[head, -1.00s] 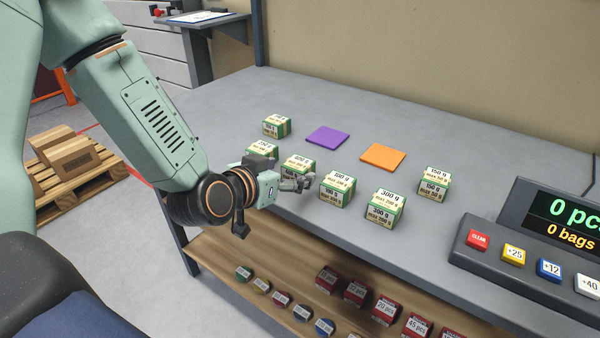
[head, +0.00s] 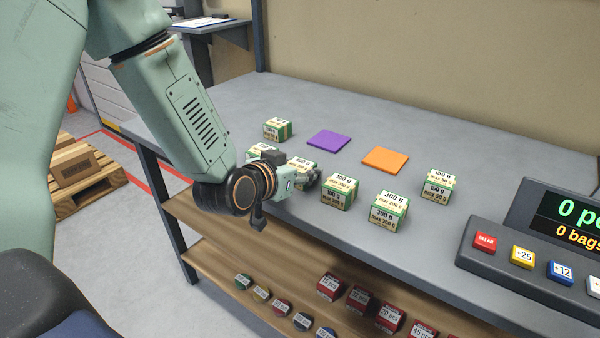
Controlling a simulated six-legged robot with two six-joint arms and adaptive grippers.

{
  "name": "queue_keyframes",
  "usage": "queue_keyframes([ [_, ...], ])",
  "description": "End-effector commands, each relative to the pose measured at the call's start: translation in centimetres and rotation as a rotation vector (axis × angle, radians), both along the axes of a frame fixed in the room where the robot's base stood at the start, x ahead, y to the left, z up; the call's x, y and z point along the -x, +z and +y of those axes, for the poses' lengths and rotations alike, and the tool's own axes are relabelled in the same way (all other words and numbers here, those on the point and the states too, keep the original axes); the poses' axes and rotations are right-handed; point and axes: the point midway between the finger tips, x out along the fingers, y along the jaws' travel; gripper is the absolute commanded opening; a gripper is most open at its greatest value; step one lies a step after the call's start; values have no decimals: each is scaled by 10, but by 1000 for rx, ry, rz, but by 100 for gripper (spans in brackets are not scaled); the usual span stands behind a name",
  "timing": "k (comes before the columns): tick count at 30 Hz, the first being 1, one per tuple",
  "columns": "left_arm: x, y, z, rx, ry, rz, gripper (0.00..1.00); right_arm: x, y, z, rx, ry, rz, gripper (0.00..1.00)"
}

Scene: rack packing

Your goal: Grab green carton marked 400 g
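A green and cream carton (head: 306,163) stands on the grey bench, mostly hidden behind my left gripper (head: 312,179). Its top label appears to read 400 g, though only a strip of it shows. My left gripper is low over the bench at the near side of this carton, its fingers pointing right. Whether the fingers touch the carton or are parted cannot be made out. My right gripper is not in view.
Similar cartons stand close by: 100 g (head: 340,191), 300 g (head: 388,211), 150 g (head: 438,186), one farther back (head: 278,129) and one partly hidden (head: 261,150). Purple (head: 328,141) and orange (head: 385,159) squares lie behind. A counter panel (head: 530,245) stands at right.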

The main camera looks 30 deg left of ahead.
Motion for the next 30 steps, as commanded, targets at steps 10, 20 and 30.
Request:
queue_keyframes([
  [10, 0, 0, 0, 0, 0, -1, 20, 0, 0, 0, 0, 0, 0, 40],
  [20, -1, 2, 0, -1, 1, -5, 1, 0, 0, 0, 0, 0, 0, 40],
  [30, -1, 35, 0, 0, 1, -8, 1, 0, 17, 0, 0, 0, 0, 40],
])
